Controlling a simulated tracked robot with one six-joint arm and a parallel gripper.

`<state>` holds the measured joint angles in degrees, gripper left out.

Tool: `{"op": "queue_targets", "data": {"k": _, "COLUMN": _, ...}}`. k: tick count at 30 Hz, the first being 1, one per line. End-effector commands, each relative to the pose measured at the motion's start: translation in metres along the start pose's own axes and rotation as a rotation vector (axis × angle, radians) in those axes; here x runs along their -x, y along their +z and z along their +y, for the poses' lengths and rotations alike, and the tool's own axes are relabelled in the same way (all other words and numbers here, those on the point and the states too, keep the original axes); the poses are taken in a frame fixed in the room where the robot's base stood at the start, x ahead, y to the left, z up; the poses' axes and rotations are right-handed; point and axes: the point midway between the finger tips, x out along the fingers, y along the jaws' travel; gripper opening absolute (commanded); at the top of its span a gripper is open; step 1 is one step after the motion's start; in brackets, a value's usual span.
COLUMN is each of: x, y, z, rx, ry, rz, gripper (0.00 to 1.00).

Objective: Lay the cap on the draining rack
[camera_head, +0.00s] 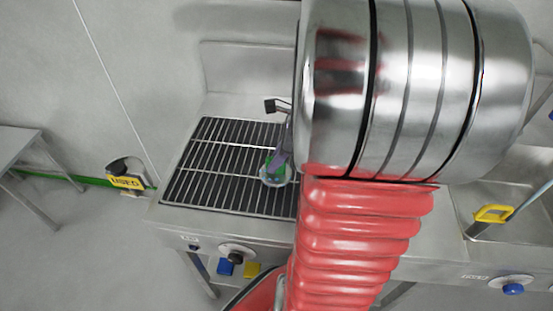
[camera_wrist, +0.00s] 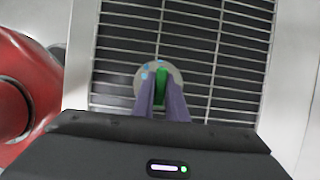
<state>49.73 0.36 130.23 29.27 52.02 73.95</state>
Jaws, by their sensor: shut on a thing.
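The draining rack (camera_head: 215,165) is a dark basin under a grid of metal bars, set in a steel bench. It fills much of the wrist view (camera_wrist: 215,50). The cap (camera_head: 266,176) is a pale grey disc with a green raised grip and small blue marks. In the wrist view the cap (camera_wrist: 145,76) shows over the bars. My gripper (camera_wrist: 163,95) has purple fingers shut on the green grip. In the head view my gripper (camera_head: 279,160) is over the rack's right part. Whether the disc touches the bars I cannot tell.
A yellow "USED" sign (camera_head: 127,182) stands left of the rack. A sink (camera_head: 500,215) with a yellow-handled tool (camera_head: 493,213) lies at the right. Blue and yellow items (camera_head: 240,269) are at the bench front. My arm hides the bench's middle.

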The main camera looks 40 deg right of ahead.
Motion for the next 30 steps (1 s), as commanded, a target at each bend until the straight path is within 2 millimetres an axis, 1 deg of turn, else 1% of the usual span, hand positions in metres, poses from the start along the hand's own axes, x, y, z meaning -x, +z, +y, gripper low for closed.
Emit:
{"op": "queue_targets", "data": {"k": 8, "x": -0.002, "y": -0.001, "z": 0.000, "rx": 0.000, "ry": 0.000, "rz": 0.000, "gripper": 0.00}}
{"op": "queue_targets", "data": {"k": 9, "x": -0.002, "y": -0.001, "z": 0.000, "rx": 0.000, "ry": 0.000, "rz": 0.000, "gripper": 0.15}}
{"op": "queue_targets", "data": {"k": 16, "x": -0.001, "y": -0.001, "z": 0.000, "rx": 0.000, "ry": 0.000, "rz": 0.000, "gripper": 0.31}}
{"op": "queue_targets", "data": {"k": 25, "x": 0.000, "y": 0.000, "z": 0.000, "rx": 0.001, "ry": 0.000, "rz": 0.000, "gripper": 0.31}}
{"op": "queue_targets", "data": {"k": 30, "x": 0.012, "y": 0.000, "z": -0.001, "rx": 0.001, "ry": -0.003, "rz": 0.000, "gripper": 0.31}}
